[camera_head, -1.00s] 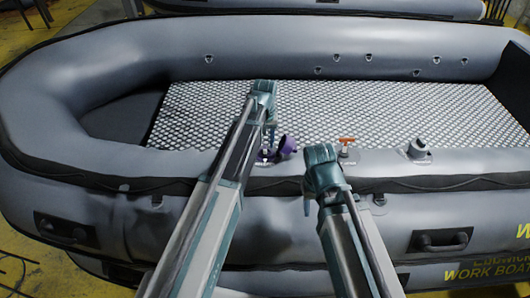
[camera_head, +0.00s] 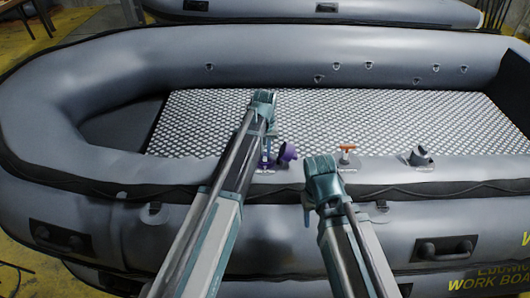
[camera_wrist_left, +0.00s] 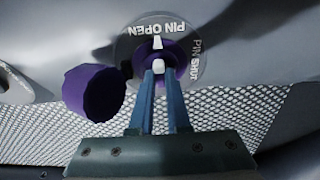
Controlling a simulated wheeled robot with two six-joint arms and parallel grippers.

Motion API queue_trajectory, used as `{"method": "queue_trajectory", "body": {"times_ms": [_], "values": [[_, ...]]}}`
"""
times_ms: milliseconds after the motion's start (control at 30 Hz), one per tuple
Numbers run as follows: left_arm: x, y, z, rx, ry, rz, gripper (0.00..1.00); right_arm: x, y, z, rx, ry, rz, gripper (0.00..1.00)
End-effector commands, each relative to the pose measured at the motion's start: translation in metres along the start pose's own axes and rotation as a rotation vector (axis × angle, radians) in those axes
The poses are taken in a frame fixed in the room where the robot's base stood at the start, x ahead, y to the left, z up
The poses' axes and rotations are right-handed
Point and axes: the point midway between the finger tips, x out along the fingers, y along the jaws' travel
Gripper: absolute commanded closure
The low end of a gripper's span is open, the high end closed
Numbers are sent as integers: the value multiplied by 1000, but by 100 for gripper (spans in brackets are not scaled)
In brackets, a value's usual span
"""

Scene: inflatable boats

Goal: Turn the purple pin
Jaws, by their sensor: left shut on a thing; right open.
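The purple pin (camera_wrist_left: 148,52) sits in a round grey plate (camera_wrist_left: 203,70) lettered PIN OPEN and PIN SHUT. A white mark on the pin lies beside the words PIN OPEN. My left gripper (camera_wrist_left: 158,70) is shut on the pin's pale middle piece; its fingers hide part of the pin. A purple cap (camera_wrist_left: 93,92) hangs open beside the plate; it also shows in the head view (camera_head: 288,152). In the head view my left gripper (camera_head: 266,158) reaches down to the pin on the near tube. My right gripper (camera_head: 307,210) is open and empty, in front of the tube.
The grey inflatable boat (camera_head: 120,80) has a patterned floor (camera_head: 340,115). An orange-handled valve (camera_head: 346,148) and a grey valve (camera_head: 420,156) stand on the near tube to the right. A black handle (camera_head: 445,247) is on the lower side. Another boat (camera_head: 400,10) lies behind.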

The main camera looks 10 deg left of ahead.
Motion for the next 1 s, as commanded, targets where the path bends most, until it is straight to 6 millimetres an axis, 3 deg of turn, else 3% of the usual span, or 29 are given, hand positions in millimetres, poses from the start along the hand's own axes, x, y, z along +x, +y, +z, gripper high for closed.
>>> {"method": "queue_trajectory", "body": {"times_ms": [367,1000], "values": [[0,-1,0,106,0,23,100,0,0,0,0,0,0,50],[1,-5,-3,679,0,139,100,3,0,0,-1,0,0,50]]}}
